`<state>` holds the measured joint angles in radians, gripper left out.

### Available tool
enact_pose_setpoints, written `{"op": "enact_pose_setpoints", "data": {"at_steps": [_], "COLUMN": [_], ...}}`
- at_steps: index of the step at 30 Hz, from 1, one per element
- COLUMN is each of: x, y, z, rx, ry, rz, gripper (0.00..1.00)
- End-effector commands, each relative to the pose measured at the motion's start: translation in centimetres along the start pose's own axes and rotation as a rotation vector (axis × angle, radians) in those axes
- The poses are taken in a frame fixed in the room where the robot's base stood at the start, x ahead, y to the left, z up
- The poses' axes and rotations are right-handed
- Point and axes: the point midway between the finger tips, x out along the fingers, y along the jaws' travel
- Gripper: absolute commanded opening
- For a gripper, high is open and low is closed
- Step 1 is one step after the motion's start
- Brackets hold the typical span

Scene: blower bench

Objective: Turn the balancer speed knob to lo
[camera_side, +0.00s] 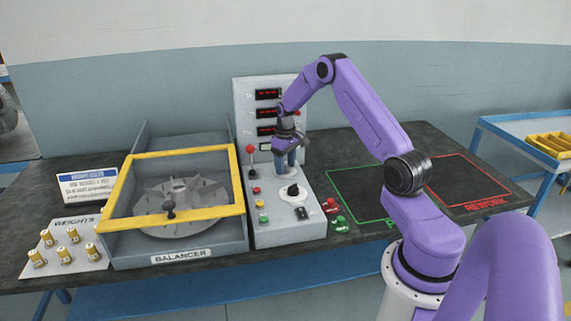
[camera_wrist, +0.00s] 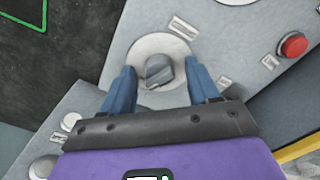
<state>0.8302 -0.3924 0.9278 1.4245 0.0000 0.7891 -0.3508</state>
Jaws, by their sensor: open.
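In the wrist view a grey knob (camera_wrist: 158,70) sits on a round light dial plate on the grey control panel. My gripper (camera_wrist: 162,90) is open, with one blue finger on each side of this knob and visible gaps between. In the side view my gripper (camera_side: 287,158) points down at the rear of the balancer's sloped panel and hides what is under it. A black knob on a white dial (camera_side: 291,192) is nearer the camera on the same panel. The knob labels and the setting marks are too small to read.
A red button (camera_wrist: 292,44) is to the right of the grey knob. A red-topped lever (camera_side: 251,150) stands left of my gripper. The upright display panel (camera_side: 242,95) rises behind it. The balancer's yellow frame (camera_side: 130,187) is to the left.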

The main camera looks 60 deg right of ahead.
Motion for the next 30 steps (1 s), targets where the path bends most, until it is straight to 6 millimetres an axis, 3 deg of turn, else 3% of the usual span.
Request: {"op": "enact_pose_setpoints", "data": {"at_steps": [5,10,11,22,30], "x": [-0.01,-0.02,-0.03,-0.05,-0.07], "y": [0.01,0.01,0.01,0.04,-0.02], "z": [-0.01,0.0,0.0,0.03,0.0], "rx": [0.0,0.0,0.0,-0.05,-0.229], "ry": [0.0,0.0,0.0,-0.001,-0.001], "rz": [0.0,0.0,0.0,0.0,0.0], "gripper": [0.6,0.08,0.05,0.05,0.05]}}
